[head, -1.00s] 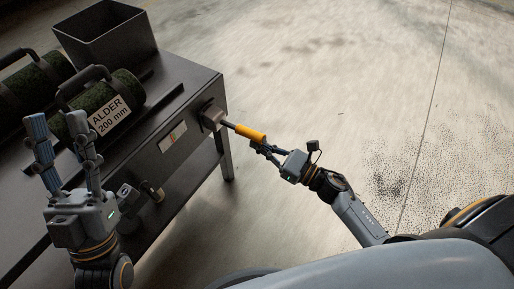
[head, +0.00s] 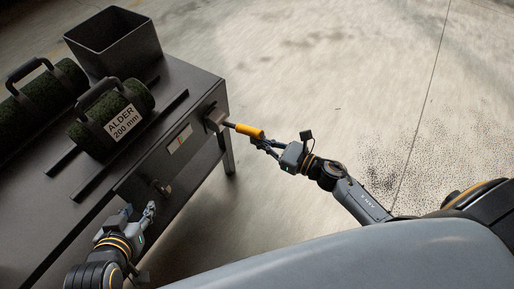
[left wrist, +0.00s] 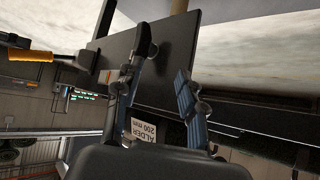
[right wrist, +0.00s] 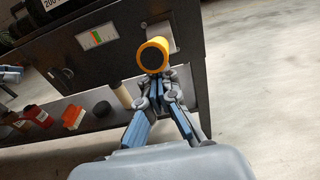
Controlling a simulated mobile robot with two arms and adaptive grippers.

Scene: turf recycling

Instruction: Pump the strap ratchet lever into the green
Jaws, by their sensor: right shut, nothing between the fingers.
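The ratchet lever has a yellow grip (head: 249,131) on a dark shaft, sticking out from a grey housing (head: 216,117) at the bench's end. In the right wrist view the round end of the yellow grip (right wrist: 153,55) faces me. My right gripper (head: 260,143) is at the grip's outer end with its fingers together, just below the grip and not around it. A gauge (right wrist: 97,37) with a coloured scale including green and red is on the bench front; its pointer is too small to read. My left gripper (head: 138,211) is open and empty by the bench front.
The dark bench (head: 190,85) carries turf rolls with handles, one labelled ALDER 200 mm (head: 122,120), and an open bin (head: 115,45). A small knob (head: 161,187) juts from the bench front near my left gripper. Floor at right is clear.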

